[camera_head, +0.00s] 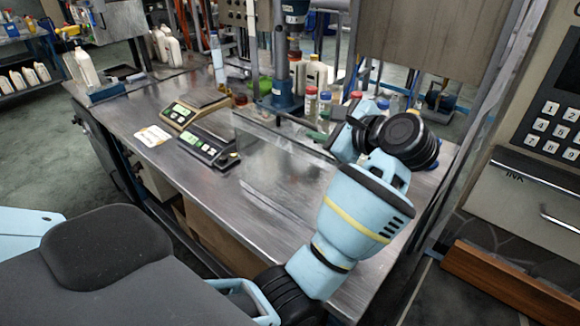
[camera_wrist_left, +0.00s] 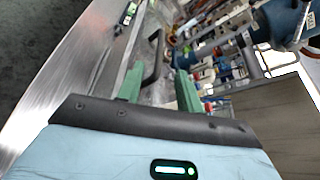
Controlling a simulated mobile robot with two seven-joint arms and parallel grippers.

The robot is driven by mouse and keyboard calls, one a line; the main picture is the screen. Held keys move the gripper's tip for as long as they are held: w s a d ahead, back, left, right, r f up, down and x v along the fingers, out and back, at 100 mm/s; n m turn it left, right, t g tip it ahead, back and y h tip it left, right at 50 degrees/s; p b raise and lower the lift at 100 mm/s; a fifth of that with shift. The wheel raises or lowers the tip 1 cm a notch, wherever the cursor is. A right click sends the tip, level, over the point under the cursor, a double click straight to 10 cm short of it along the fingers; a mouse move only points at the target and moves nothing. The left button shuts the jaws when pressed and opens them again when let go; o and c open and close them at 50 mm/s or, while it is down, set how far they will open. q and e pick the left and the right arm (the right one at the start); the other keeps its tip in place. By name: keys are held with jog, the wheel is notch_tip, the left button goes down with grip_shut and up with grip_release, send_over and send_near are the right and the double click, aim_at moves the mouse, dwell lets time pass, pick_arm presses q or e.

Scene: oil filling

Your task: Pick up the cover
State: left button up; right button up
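My left arm reaches over the metal table from the lower middle of the head view. The left gripper (camera_head: 322,134) is above the table's right part, partly hidden behind my own wrist. In the left wrist view its two green fingers (camera_wrist_left: 160,73) are apart, with nothing held between them. A dark curved handle-like piece (camera_wrist_left: 156,54) shows beyond and between the fingers, apart from them as far as I can tell. A clear flat panel (camera_head: 268,137) stands at mid-table, left of the gripper; it may be the cover, but I cannot tell for sure. My right gripper is not in view.
Two scales (camera_head: 208,147) (camera_head: 194,108) stand left of the panel on the metal table (camera_head: 225,190). Bottles with red and blue caps (camera_head: 311,102) and a blue press stand (camera_head: 281,101) line the back. The table's front part is clear. A keypad machine (camera_head: 545,130) stands at the right.

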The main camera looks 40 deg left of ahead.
aim_at(306, 124)
pick_arm(q)
jog(key=shift+x, duration=1)
jog(key=shift+w+a+f, duration=0.1)
jog(key=shift+a+f, duration=0.05)
jog(key=shift+a, duration=0.2)
jog(key=shift+a+p, duration=0.5)
jog(key=shift+p, duration=0.05)
jog(key=p+x, duration=0.1)
jog(key=x, duration=0.2)
jog(key=shift+w+a, duration=0.1)
jog(key=shift+a, duration=0.05)
jog(key=shift+w+a+f, duration=0.1)
jog(key=shift+a+f, duration=0.1)
jog(key=shift+a, duration=0.05)
jog(key=shift+f, duration=0.15)
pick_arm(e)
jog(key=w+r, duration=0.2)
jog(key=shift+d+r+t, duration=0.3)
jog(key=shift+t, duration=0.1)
